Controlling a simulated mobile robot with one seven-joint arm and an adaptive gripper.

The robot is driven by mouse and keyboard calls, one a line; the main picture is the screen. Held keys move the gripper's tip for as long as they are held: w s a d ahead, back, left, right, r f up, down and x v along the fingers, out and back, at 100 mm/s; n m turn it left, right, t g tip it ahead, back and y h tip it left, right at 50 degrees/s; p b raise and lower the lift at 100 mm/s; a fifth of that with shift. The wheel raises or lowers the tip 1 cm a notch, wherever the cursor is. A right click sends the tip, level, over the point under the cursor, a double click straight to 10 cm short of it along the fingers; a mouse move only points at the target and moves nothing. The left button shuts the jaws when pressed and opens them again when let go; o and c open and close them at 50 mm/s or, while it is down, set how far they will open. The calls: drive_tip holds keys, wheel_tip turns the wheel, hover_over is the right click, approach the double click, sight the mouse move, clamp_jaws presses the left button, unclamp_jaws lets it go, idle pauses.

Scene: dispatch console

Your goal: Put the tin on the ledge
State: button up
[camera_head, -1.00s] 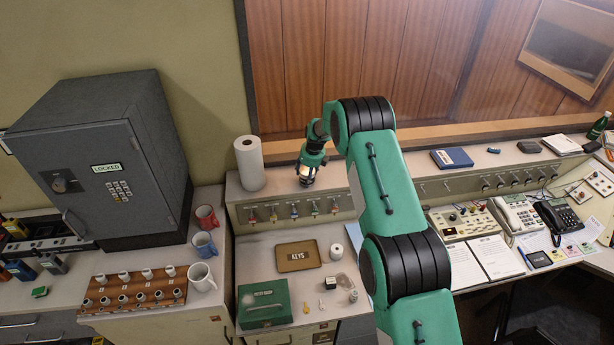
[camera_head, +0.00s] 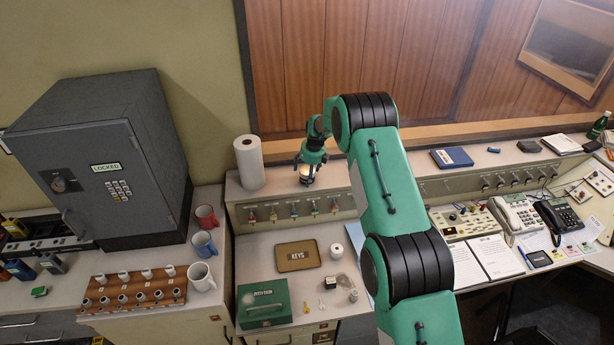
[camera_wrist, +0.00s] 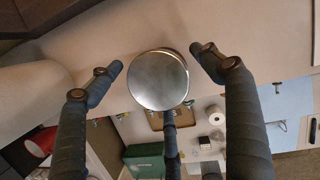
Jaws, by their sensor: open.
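The tin (camera_head: 306,171) is a small round can with a shiny metal lid, and it stands on the pale ledge (camera_head: 278,184) above the row of key hooks. In the wrist view the tin (camera_wrist: 158,80) shows its round lid between my spread fingers, with clear gaps to the left and right fingers. My gripper (camera_head: 308,165) is open around and just above the tin. The third finger shows below the lid in the wrist view; whether it touches the tin I cannot tell. The ledge (camera_wrist: 110,35) lies behind the tin there.
A white paper roll (camera_head: 249,163) stands on the ledge left of my gripper. A blue book (camera_head: 452,158) lies farther right. Below are a keys tray (camera_head: 298,256), a green box (camera_head: 264,303) and several mugs. The ledge between roll and gripper is clear.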

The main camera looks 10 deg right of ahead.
drive_tip(key=b+v, duration=0.1)
drive_tip(key=v, duration=0.9)
drive_tip(key=shift+r, duration=0.25)
idle(0.4)
drive_tip(key=s+r+n+t, duration=0.1)
drive_tip(key=s+r+n, duration=0.6)
drive_tip(key=s+r, duration=0.75)
drive_tip(key=s+r+n, duration=0.7)
drive_tip(key=s+r, duration=0.5)
drive_tip(key=r, duration=0.5)
drive_tip(key=s+r+n+t, duration=0.1)
drive_tip(key=s+r+n, duration=0.25)
drive_tip(key=s, duration=0.65)
drive_tip(key=s+r+n, duration=0.2)
drive_tip(key=s+n, duration=0.3)
drive_tip(key=s, duration=0.5)
drive_tip(key=s+f+n, duration=0.2)
drive_tip(key=s+n, duration=0.2)
drive_tip(key=s, duration=0.5)
drive_tip(key=s+d+f+n+h, duration=0.1)
drive_tip(key=s+n, duration=0.3)
drive_tip(key=s, duration=0.5)
drive_tip(key=shift+s+d+f+n+t, duration=0.35)
drive_tip(key=shift+t, duration=0.05)
